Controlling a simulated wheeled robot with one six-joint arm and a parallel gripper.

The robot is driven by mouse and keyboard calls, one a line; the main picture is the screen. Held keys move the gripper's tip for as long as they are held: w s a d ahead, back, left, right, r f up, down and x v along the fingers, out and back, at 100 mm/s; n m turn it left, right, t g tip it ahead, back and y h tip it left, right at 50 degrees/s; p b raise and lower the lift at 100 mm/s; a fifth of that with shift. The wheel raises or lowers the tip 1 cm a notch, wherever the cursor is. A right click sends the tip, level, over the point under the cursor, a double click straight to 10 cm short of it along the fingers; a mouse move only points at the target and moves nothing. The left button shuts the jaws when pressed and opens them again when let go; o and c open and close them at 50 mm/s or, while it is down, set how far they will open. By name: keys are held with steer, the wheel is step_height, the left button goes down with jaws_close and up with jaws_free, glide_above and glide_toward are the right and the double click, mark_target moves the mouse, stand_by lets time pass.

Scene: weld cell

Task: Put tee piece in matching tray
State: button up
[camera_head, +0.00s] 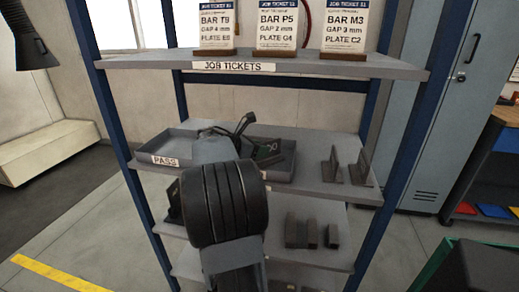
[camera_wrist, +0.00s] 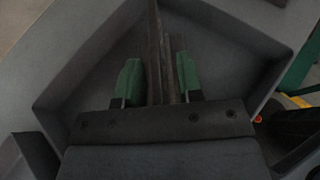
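In the wrist view, a dark upright plate-like piece (camera_wrist: 156,45), probably a tee piece, stands between the two green-padded fingers of my gripper (camera_wrist: 160,82). The fingers are a short way apart, one on each side of it. I cannot tell whether both pads touch it. Below is a grey tray (camera_wrist: 75,60). In the head view my arm reaches to the tray labelled PASS (camera_head: 165,160) on the middle shelf, and my wrist hides much of it. Two dark tee pieces (camera_head: 332,166) (camera_head: 361,168) stand on the shelf right of that tray.
The rack's top shelf (camera_head: 380,67) carries several job tickets and overhangs my arm. Blue posts (camera_head: 400,130) flank the shelves. Dark bars (camera_head: 311,232) lie on the shelf below. A grey cabinet (camera_head: 440,110) stands behind at right. Floor at left is clear.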

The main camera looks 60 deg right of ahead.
steer(key=shift+r, duration=0.1)
steer(key=shift+r, duration=0.2)
steer(key=p+v, duration=0.2)
steer(key=v, duration=1)
steer(key=s+a+f+m+t+y, duration=0.1)
steer(key=a+f+m+t+y, duration=0.2)
steer(key=a, duration=0.8)
steer(key=s+a+f+m+t+y, duration=0.1)
steer(key=a+f+m+t+y, duration=0.2)
steer(key=a+f+m+y, duration=0.2)
steer(key=s+a+f+m+t+y, duration=0.1)
steer(key=a+f+m+t+y, duration=0.2)
steer(key=a+f, duration=0.5)
steer(key=a+m+y, duration=0.1)
steer(key=a, duration=0.7)
steer(key=shift+s+a+f+m, duration=0.2)
steer(key=shift+s+a+m, duration=0.05)
steer(key=shift+a+m, duration=0.15)
step_height(320, 180, up, 18)
steer(key=p, duration=1.6)
steer(key=shift+s+a+f+t, duration=0.15)
steer(key=shift+f+t, duration=0.1)
steer(key=shift+t, duration=0.05)
